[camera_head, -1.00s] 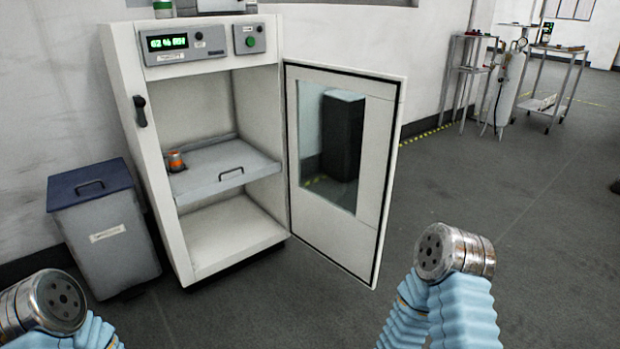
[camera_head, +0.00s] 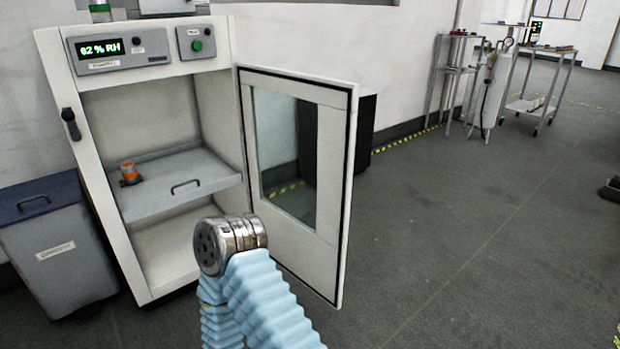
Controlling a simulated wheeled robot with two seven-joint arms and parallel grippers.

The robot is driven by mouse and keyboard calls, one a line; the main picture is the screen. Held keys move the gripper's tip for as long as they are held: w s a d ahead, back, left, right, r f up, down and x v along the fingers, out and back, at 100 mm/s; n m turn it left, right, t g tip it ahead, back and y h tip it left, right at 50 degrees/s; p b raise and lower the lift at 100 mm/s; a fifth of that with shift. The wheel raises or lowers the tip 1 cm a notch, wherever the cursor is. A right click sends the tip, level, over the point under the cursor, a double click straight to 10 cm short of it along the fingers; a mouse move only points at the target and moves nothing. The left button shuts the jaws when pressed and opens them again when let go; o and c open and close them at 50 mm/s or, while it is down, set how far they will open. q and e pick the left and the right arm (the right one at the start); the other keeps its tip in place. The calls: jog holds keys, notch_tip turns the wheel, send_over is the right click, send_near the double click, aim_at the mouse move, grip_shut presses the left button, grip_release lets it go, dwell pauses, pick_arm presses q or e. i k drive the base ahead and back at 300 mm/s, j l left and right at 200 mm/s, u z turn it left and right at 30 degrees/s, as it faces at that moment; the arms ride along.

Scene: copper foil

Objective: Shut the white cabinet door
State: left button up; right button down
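The white cabinet (camera_head: 170,262) stands at the left with its front open. Its white door (camera_head: 328,190), with a window and a black seal, hangs open on the right side of the cabinet. A shelf (camera_head: 205,190) inside holds a small orange-topped item (camera_head: 130,173). My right arm, in a blue pleated sleeve, reaches up in front of the cabinet and overlaps the door's lower left part. Its metal joint shows, but no gripper fingers do. I cannot tell if the arm touches the door. My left arm is out of view.
A grey bin with a blue lid (camera_head: 58,240) stands left of the cabinet. A dark box (camera_head: 365,130) stands behind the door by the wall. Carts (camera_head: 540,95) and a gas cylinder (camera_head: 487,90) are at the back right.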

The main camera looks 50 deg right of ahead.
aim_at(316, 258)
jog(key=k+l, duration=0.1)
jog(key=l, duration=0.45)
jog(key=k+l, duration=0.1)
jog(key=l, duration=0.45)
jog(key=k+l, duration=0.1)
jog(key=l, duration=0.5)
jog(key=k+l, duration=0.1)
jog(key=l, duration=0.45)
jog(key=k+l, duration=0.1)
jog(key=l, duration=1)
jog(key=k, duration=0.05)
